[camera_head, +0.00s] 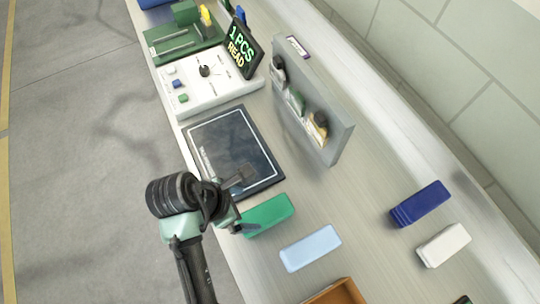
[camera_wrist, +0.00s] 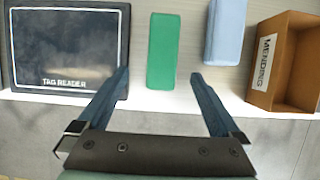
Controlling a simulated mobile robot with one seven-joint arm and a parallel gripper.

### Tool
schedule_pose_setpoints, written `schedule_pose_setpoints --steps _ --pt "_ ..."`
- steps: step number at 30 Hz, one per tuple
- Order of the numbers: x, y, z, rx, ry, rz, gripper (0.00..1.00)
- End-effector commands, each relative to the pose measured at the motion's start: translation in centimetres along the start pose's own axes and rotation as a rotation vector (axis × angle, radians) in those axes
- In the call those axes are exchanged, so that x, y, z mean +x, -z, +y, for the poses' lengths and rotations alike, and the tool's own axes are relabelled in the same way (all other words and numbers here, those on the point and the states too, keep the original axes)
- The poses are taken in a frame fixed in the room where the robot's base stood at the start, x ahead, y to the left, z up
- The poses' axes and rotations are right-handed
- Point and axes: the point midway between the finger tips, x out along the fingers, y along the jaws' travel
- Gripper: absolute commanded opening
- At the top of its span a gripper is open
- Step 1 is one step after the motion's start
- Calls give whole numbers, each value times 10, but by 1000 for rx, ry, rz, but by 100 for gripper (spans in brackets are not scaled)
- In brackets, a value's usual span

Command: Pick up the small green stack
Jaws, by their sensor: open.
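The small green stack (camera_head: 268,214) lies on the table beside the dark tag reader pad, near the table's front edge. In the wrist view the green stack (camera_wrist: 163,52) stands upright in the picture, ahead of and between my open fingers. My gripper (camera_head: 243,202) is open and empty, close to the stack in the head view. In the wrist view the two fingers of my gripper (camera_wrist: 160,82) are spread wider than the stack. I cannot tell how high the fingertips are above the table.
The tag reader pad (camera_head: 232,150) lies left of the stack. A light blue stack (camera_head: 310,248) lies to its right, then a brown box marked MENDING (camera_wrist: 288,62). A dark blue stack (camera_head: 420,204) and a white stack (camera_head: 444,245) lie farther back. A grey rack (camera_head: 341,137) stands behind the pad.

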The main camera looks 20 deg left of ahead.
Motion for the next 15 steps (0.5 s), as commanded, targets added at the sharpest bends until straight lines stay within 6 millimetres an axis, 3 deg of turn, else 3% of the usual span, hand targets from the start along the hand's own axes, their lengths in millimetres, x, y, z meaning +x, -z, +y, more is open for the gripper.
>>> schedule_pose_setpoints --steps 10,15 --pt "56 2 -5 -15 15 4 100" --pt "73 2 -4 -14 11 2 100"
